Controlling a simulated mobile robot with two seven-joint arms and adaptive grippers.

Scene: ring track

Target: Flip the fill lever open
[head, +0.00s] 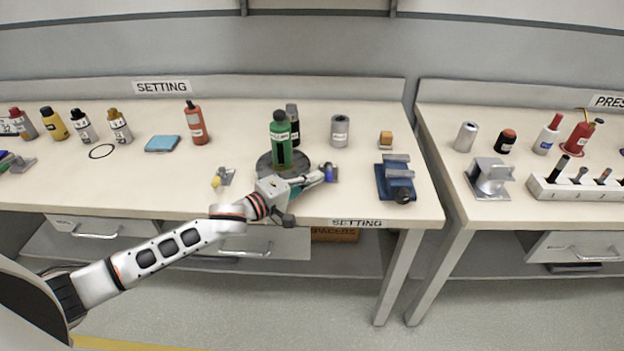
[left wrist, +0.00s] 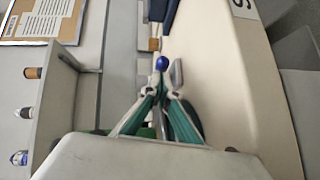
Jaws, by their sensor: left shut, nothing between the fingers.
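A small lever with a blue knob (head: 329,173) stands near the front edge of the SETTING table. The blue knob (left wrist: 162,62) also shows in the left wrist view, just ahead of my fingertips. A second small lever with a yellow knob (head: 217,181) stands to the left, on the other side of the green bottle. I cannot tell from labels which one is the fill lever. My left gripper (head: 318,178) is shut and empty, its tips (left wrist: 161,78) right beside or touching the blue knob. The fingers partly hide the lever's base. My right gripper is out of view.
A green bottle (head: 281,150) stands on a dark round base (head: 263,167) close behind my left wrist. A blue vise-like block (head: 396,181) stands right of the lever. A grey can (head: 340,130) and an orange block (head: 385,140) are behind. The table's left front is mostly clear.

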